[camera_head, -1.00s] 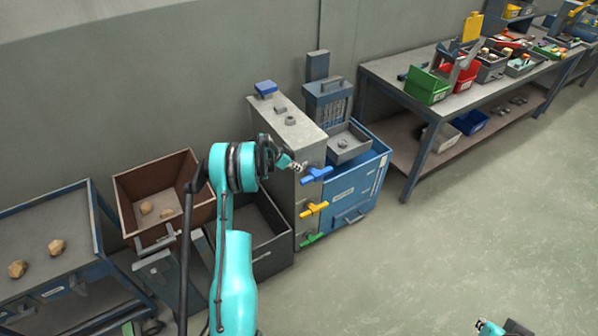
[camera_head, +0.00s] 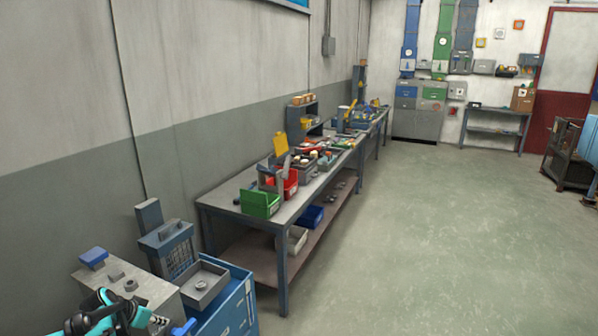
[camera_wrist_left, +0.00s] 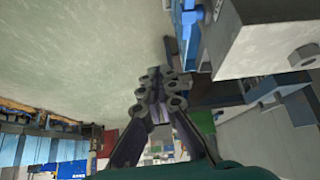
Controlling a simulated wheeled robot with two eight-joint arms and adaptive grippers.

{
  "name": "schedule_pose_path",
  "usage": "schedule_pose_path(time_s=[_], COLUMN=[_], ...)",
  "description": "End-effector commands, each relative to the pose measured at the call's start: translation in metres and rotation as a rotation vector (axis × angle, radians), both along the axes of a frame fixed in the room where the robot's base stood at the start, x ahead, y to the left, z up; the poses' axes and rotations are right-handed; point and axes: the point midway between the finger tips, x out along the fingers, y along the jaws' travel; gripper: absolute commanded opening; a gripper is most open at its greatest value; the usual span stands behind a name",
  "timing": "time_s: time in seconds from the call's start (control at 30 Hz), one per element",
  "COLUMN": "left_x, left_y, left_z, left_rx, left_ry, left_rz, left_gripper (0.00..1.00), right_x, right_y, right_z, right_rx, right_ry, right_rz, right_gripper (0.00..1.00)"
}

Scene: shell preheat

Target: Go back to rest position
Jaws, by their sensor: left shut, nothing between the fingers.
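My left gripper (camera_head: 158,322) shows at the bottom left of the head view, at the end of my teal and black wrist. It appears beside the top of a grey machine (camera_head: 150,290), and its gap to the machine cannot be judged. In the left wrist view its dark linked fingers (camera_wrist_left: 160,88) are shut with nothing between them. A grey block-like part stands close to the right of the fingers in that view. My right gripper is not in view.
A blue cabinet (camera_head: 240,312) with a grey tray (camera_head: 204,284) stands beside the machine. A long workbench (camera_head: 222,196) with green (camera_head: 260,204) and red bins runs along the left wall. Open floor (camera_head: 420,230) lies to the right.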

Motion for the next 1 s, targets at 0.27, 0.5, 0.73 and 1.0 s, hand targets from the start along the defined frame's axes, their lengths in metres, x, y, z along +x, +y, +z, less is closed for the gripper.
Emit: schedule_pose_path(time_s=[0.27, 0.5, 0.73, 1.0], left_x=[-0.057, -0.135, -0.216, -0.272], left_y=[-0.114, -0.190, -0.240, -0.262], left_z=[0.079, 0.111, 0.108, 0.086], left_rx=[0.016, 0.032, 0.036, 0.024], left_ry=[0.051, 0.054, 0.025, -0.015], left_rz=[0.096, 0.179, 0.249, 0.300], left_gripper=[0.00, 0.00, 0.00, 0.00], right_x=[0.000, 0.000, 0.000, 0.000], right_y=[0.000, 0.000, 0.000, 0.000], right_z=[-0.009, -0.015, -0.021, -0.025], right_rx=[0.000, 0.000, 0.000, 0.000], right_ry=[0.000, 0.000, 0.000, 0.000], right_rz=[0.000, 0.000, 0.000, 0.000], right_gripper=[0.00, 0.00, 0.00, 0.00])
